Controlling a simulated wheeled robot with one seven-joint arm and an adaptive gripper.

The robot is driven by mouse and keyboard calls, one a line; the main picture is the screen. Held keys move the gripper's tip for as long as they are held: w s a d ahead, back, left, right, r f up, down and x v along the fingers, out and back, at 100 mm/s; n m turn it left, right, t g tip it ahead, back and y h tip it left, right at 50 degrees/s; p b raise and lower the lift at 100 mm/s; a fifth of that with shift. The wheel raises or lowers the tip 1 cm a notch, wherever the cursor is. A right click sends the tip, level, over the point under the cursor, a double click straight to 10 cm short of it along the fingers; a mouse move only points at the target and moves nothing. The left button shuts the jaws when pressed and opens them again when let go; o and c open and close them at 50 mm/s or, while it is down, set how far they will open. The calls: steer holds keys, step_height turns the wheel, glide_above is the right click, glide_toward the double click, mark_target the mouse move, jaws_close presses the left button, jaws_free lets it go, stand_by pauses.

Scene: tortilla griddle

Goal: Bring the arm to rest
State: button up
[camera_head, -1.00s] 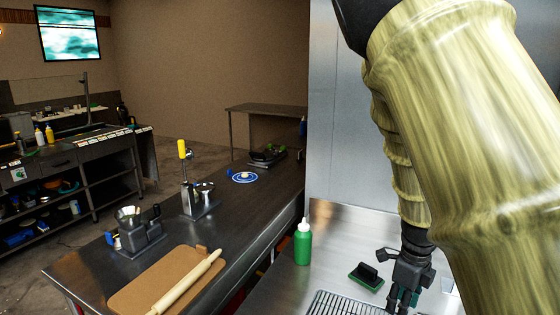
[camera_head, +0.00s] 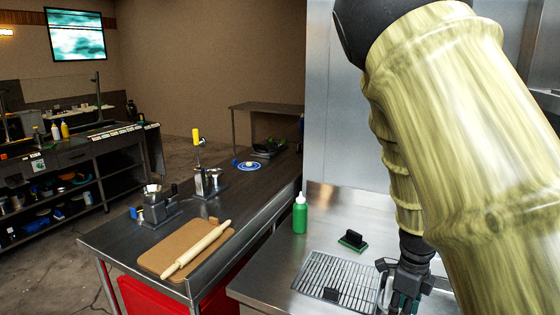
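My gripper (camera_head: 398,300) is at the lower right, pointing down over the steel counter (camera_head: 262,284), at the right edge of the wire rack (camera_head: 335,275). My arm, in a yellowish wood-look cover, fills the right side of the picture and hides what lies behind it. The fingers are small, dark and partly cut off by the lower edge. I cannot tell whether they are open or shut, or whether they hold anything.
A green bottle (camera_head: 300,213) and a green-based scrubber (camera_head: 353,240) stand behind the rack. On the dark table at left are a board (camera_head: 165,254) with a rolling pin (camera_head: 196,248), a grinder (camera_head: 158,206) and a yellow-handled press (camera_head: 206,180). A steel wall rises behind the counter.

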steer(key=s+d+f+n+h, duration=0.1)
steer(key=s+f+n, duration=0.35)
steer(key=f, duration=0.35)
steer(key=s+f+n+g, duration=0.1)
steer(key=s+f+n, duration=0.35)
steer(key=f, duration=0.35)
steer(key=s+d+f+n+h, duration=0.1)
steer(key=s+f+n, duration=0.35)
steer(key=f, duration=0.25)
steer(key=s+a+f+n+y, duration=0.1)
steer(key=s+a+f+n, duration=0.3)
steer(key=s+f+n, duration=0.2)
steer(key=s+a+f+n+t+y+b, duration=0.1)
steer(key=s+a+f+n, duration=0.4)
steer(key=s, duration=0.5)
steer(key=shift+s+a+f+n+b, duration=0.3)
steer(key=shift+f+n, duration=0.3)
steer(key=shift+n, duration=0.35)
steer(key=shift+c, duration=0.5)
